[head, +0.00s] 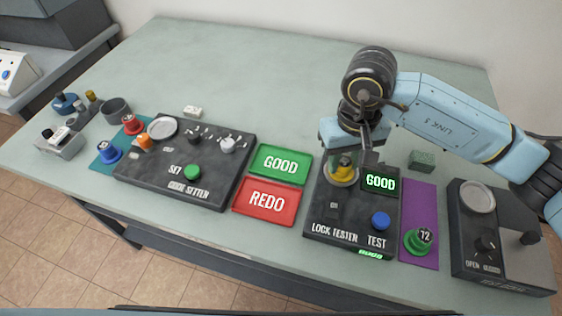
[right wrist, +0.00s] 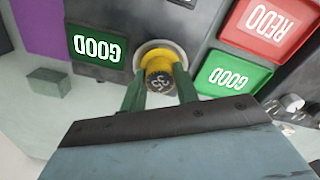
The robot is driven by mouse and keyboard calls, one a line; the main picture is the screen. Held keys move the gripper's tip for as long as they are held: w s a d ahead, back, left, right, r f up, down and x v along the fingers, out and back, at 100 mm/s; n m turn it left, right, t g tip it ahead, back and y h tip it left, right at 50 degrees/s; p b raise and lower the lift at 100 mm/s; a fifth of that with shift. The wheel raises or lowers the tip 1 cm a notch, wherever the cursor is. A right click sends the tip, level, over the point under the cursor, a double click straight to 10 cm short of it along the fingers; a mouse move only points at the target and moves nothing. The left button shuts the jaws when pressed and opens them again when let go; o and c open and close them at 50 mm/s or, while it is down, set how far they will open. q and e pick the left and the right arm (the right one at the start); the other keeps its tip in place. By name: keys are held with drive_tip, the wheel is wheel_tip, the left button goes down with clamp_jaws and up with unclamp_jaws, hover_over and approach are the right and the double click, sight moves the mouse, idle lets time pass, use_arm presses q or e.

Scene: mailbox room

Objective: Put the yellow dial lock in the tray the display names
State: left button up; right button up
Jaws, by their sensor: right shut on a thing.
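The yellow dial lock (head: 343,170) sits in the round seat of the lock tester (head: 321,212). My right gripper (head: 345,158) is above it, shut on it. In the right wrist view both fingers close on its dark top (right wrist: 158,84), marked 35, with the yellow body (right wrist: 155,57) in the pale ring. The tester's display (head: 380,182) reads GOOD in green, and it also shows in the right wrist view (right wrist: 97,48). The green GOOD tray (head: 280,164) and the red REDO tray (head: 267,201) lie left of the tester, both empty. My left gripper is not in view.
A blue TEST button (head: 380,221) is on the tester. A green lock (head: 418,241) marked 72 stands on a purple mat (head: 421,206) to the right. The code setter (head: 189,167) and several other coloured locks are left. A small green block (head: 422,160) lies behind the mat.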

drive_tip(key=shift+r+p, duration=0.85)
drive_tip(key=shift+r, duration=1.45)
